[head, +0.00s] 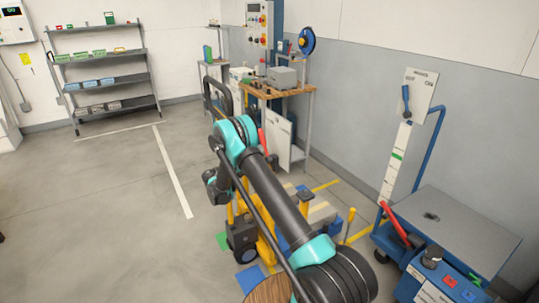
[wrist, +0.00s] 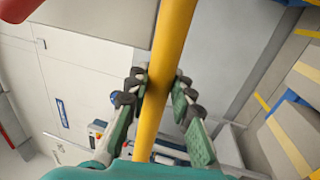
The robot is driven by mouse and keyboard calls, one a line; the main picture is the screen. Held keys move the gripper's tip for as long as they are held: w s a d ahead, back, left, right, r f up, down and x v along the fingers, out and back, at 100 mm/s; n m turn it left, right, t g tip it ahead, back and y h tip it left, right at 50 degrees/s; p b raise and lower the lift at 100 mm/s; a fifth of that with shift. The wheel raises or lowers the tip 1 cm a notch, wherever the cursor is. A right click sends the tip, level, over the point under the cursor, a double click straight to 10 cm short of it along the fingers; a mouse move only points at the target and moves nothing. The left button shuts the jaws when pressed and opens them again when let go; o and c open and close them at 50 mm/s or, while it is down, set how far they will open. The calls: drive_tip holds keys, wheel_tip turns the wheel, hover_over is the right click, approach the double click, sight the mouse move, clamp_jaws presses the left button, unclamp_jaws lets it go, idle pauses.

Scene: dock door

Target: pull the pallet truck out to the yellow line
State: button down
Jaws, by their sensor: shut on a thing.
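The yellow pallet truck (head: 265,247) stands on the floor in the middle of the head view, partly hidden behind my arm. A black wheel of it shows at its front left. In the wrist view a yellow bar (wrist: 172,40), apparently part of the truck, runs between the two fingers of my gripper (wrist: 158,97). My gripper is shut on this bar, with a finger on each side. In the head view my arm hides most of the grip. Yellow floor lines (head: 326,186) show to the right of the truck.
A blue cart (head: 465,225) with a red handle stands close on the right. A wooden workbench (head: 283,92) stands behind by the grey wall. A shelf rack (head: 104,82) is at the back left. The floor on the left is clear, with a white line (head: 175,172).

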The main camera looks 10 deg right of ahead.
drive_tip(key=shift+r+v, duration=0.2)
drive_tip(key=shift+v, duration=0.9)
drive_tip(key=shift+a, duration=0.1)
drive_tip(key=c, duration=1.3)
unclamp_jaws()
drive_tip(key=v, duration=1.2)
